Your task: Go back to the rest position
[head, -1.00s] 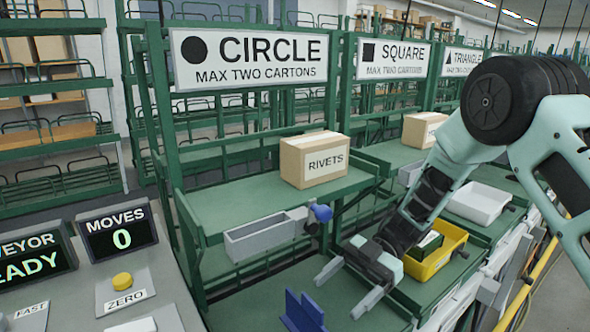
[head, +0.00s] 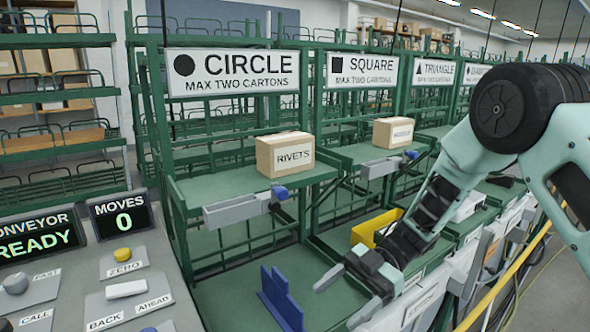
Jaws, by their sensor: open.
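My gripper (head: 344,301) is in the lower middle of the head view. Its two fingers are apart, with nothing between them. It hangs over the front of the green workbench, right of a blue upright bracket (head: 281,296). A carton labelled RIVETS (head: 285,154) sits on the green shelf under the CIRCLE sign (head: 234,74). My gripper is well in front of and below that carton, not touching it.
A grey trough with a blue knob (head: 236,211) juts from the shelf front. A yellow bin (head: 374,229) is partly behind my arm. Another carton (head: 393,133) is under the SQUARE sign (head: 363,70). The control panel (head: 130,285) stands at left; MOVES reads 0.

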